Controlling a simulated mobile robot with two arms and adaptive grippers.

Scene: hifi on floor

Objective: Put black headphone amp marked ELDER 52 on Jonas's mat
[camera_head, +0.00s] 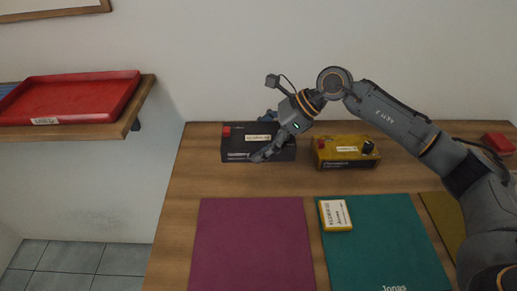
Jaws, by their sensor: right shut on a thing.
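A black box-shaped device (236,150) with a red patch at its top left stands at the back left of the wooden table. It bears a pale label too small to read surely. My right gripper (264,136) reaches it from the right and is shut on it, one finger in front and one behind. The device appears to be at table level; I cannot tell whether it is lifted. The teal mat (385,250) marked Jonas lies at the front, right of centre. My left gripper is out of view.
A yellow device (345,153) stands right of the black one. A small yellow box (335,215) with a white label lies on the teal mat's upper left. A purple mat (252,245) is bare. An olive mat (438,212), red object (498,144) and red tray (75,98) also show.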

